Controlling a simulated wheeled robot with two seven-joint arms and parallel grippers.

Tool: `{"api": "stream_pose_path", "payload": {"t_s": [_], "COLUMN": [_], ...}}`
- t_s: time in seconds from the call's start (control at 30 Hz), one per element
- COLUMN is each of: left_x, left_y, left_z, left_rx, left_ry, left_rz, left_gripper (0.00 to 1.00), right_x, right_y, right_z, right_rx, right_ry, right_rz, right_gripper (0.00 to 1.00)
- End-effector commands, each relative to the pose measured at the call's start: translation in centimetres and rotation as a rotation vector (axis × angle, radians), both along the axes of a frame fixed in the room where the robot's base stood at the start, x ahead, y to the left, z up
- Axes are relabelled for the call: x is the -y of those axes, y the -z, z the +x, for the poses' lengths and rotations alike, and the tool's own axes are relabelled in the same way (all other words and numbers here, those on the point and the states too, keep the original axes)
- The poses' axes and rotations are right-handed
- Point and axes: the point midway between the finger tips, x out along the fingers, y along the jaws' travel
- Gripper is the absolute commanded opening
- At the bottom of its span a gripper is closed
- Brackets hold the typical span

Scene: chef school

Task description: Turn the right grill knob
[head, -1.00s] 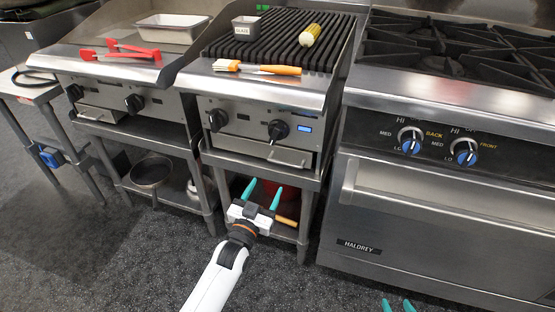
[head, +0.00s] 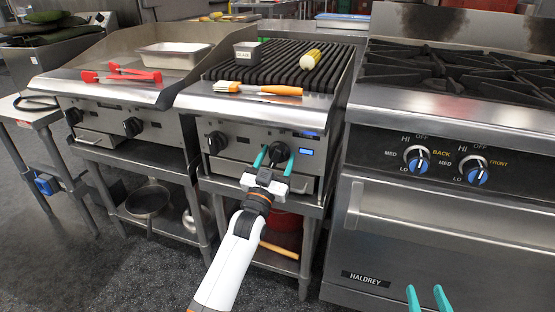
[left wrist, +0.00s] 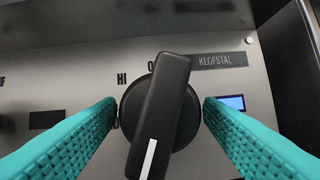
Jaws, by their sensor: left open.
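The right grill knob (head: 279,152) is a black round knob on the front panel of the grill (head: 250,105) in the middle of the head view. In the left wrist view the knob (left wrist: 160,115) fills the centre, its white line pointing down and slightly left. My left gripper (head: 274,158) is open at the panel, its two teal fingers on either side of the knob; I cannot tell whether they touch it. My right gripper (head: 428,298) shows only its teal fingertips at the bottom edge, apart from each other and with nothing seen between them.
The left grill knob (head: 217,142) sits close by. A small blue display (head: 307,152) is just right of the right knob. A brush (head: 257,89), corn (head: 310,59) and a small metal pan (head: 247,51) lie on the grill. A stove (head: 450,180) stands to the right.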

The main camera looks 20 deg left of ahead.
Motion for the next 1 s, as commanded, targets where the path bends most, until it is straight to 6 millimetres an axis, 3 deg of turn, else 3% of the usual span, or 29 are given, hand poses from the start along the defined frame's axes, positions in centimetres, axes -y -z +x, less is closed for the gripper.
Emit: {"api": "stream_pose_path", "payload": {"t_s": [0.4,0.6,0.8,1.0], "left_x": [0.1,0.1,0.0,0.0], "left_y": [-0.3,-0.3,-0.4,-0.5], "left_z": [0.7,0.7,0.7,0.7], "left_rx": [0.0,0.0,0.0,0.002], "left_ry": [0.0,0.0,0.0,0.0], "left_rz": [0.0,0.0,0.016,0.09], "left_gripper": [0.6,0.3,0.3,0.3], "right_x": [-0.1,-0.1,-0.1,0.5], "right_y": [-0.7,-0.7,-0.5,2.2], "right_z": [0.0,0.0,0.0,-0.3], "right_rx": [0.043,0.042,0.02,-0.154], "right_ry": [-0.002,-0.002,-0.002,0.011], "right_rz": [0.011,0.011,0.006,-0.04], "right_gripper": [0.36,0.36,0.36,0.36]}}
